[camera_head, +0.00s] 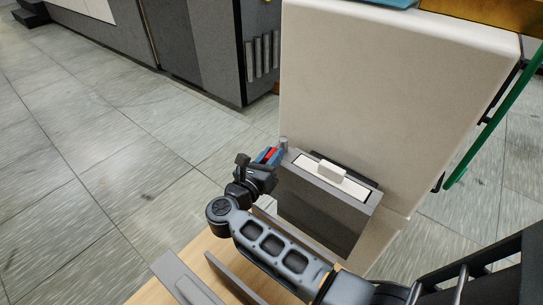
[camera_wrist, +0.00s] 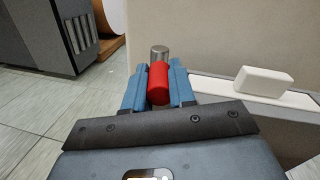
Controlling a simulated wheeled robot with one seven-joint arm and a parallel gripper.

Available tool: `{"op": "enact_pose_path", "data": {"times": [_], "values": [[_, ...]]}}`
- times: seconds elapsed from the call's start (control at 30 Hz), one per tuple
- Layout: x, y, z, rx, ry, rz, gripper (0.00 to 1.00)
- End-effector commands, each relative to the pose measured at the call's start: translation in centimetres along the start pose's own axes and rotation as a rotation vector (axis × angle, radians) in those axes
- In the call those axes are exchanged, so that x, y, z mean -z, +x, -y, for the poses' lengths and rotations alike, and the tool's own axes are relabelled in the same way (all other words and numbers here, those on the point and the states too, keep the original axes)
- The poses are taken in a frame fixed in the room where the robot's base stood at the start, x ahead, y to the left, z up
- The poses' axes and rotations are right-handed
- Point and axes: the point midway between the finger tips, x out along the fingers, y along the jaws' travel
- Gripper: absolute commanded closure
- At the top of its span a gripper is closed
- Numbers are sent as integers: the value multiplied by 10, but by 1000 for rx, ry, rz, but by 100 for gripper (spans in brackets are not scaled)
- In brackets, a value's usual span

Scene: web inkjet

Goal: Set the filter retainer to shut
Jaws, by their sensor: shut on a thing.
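A small red cylinder (camera_wrist: 158,84) sits between the blue fingers of my gripper (camera_wrist: 158,78), which are shut on it. It looks like the handle of the filter retainer. A metal cylinder (camera_wrist: 159,54) stands just beyond it; whether the two are joined is hidden. In the head view my gripper (camera_head: 269,155) is at the left top corner of a grey box (camera_head: 318,217), with the metal cylinder (camera_head: 283,143) beside it. A white panel (camera_head: 350,187) with a raised white block (camera_head: 331,171) lies in the box's top. The block also shows right of my gripper in the wrist view (camera_wrist: 262,82).
A large beige machine body (camera_head: 390,90) rises behind the box. A wooden surface (camera_head: 150,291) with grey plates lies below my arm. A grey cabinet (camera_head: 205,50) stands at the back left. The tiled floor (camera_head: 90,150) on the left is clear.

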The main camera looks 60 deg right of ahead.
Motion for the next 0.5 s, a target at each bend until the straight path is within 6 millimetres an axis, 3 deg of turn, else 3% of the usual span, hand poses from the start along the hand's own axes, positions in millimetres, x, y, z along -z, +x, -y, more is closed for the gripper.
{"op": "enact_pose_path", "data": {"times": [0.5], "values": [[4,1,13,-161,-3,41,100]]}}
